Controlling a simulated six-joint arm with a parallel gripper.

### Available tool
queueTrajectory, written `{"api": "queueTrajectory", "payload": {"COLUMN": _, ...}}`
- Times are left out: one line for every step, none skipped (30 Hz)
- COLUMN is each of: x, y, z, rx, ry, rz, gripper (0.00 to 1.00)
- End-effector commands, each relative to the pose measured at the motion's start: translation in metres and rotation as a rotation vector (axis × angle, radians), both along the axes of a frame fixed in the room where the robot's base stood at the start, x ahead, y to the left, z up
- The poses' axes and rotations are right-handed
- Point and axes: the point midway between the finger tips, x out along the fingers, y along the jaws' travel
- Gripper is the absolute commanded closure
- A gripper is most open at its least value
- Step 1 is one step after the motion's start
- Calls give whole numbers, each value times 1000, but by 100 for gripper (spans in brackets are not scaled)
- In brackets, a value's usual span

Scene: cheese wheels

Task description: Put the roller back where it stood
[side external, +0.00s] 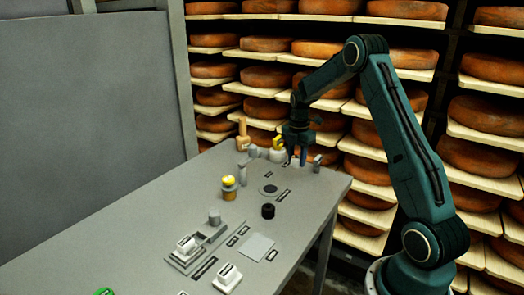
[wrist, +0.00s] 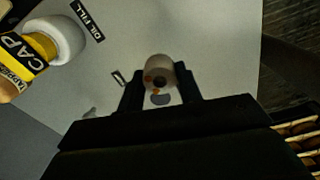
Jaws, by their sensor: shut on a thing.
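My gripper (wrist: 159,88) is shut on the roller (wrist: 160,70), a pale, round-ended piece with rusty spots and a dark hole in its end. The roller sits between the two dark fingers in the wrist view. A grey oval patch (wrist: 160,99) shows just below the roller in the wrist view. I cannot tell whether the roller touches the table.
A grey post (side external: 317,162) stands close right of my gripper. Cheese shelves (side external: 400,80) line the back.

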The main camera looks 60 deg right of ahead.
Motion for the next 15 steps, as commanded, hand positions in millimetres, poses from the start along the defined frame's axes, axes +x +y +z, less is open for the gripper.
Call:
{"api": "queueTrajectory", "payload": {"x": -1, "y": 0, "z": -7, "rx": 2, "ry": 3, "rz": 0, "gripper": 91}}
{"api": "queueTrajectory", "payload": {"x": 0, "y": 0, "z": -10, "rx": 1, "ry": 2, "rz": 0, "gripper": 91}}
{"api": "queueTrajectory", "payload": {"x": 0, "y": 0, "z": -13, "rx": 1, "ry": 1, "rz": 0, "gripper": 91}}
{"api": "queueTrajectory", "payload": {"x": 0, "y": 0, "z": -14, "rx": 1, "ry": 1, "rz": 0, "gripper": 91}}
{"api": "queueTrajectory", "payload": {"x": 0, "y": 0, "z": -16, "rx": 1, "ry": 1, "rz": 0, "gripper": 91}}
{"api": "queueTrajectory", "payload": {"x": 0, "y": 0, "z": -17, "rx": 0, "ry": 1, "rz": 0, "gripper": 91}}
{"api": "queueTrajectory", "payload": {"x": 0, "y": 0, "z": -17, "rx": 0, "ry": 0, "rz": 0, "gripper": 91}}
{"api": "queueTrajectory", "payload": {"x": 0, "y": 0, "z": -18, "rx": 0, "ry": 0, "rz": 0, "gripper": 91}}
{"api": "queueTrajectory", "payload": {"x": 0, "y": 0, "z": -18, "rx": 0, "ry": 0, "rz": 0, "gripper": 91}}
{"api": "queueTrajectory", "payload": {"x": 0, "y": 0, "z": -18, "rx": 0, "ry": 0, "rz": 0, "gripper": 91}}
{"api": "queueTrajectory", "payload": {"x": 0, "y": 0, "z": -18, "rx": 0, "ry": 0, "rz": 0, "gripper": 91}}
{"api": "queueTrajectory", "payload": {"x": 0, "y": 0, "z": -19, "rx": 0, "ry": 0, "rz": 0, "gripper": 91}}
{"api": "queueTrajectory", "payload": {"x": 0, "y": 0, "z": -20, "rx": 0, "ry": 1, "rz": 0, "gripper": 91}}
{"api": "queueTrajectory", "payload": {"x": 0, "y": 0, "z": -22, "rx": 0, "ry": 1, "rz": 0, "gripper": 91}}
{"api": "queueTrajectory", "payload": {"x": 0, "y": 0, "z": -25, "rx": 0, "ry": 1, "rz": 0, "gripper": 91}}
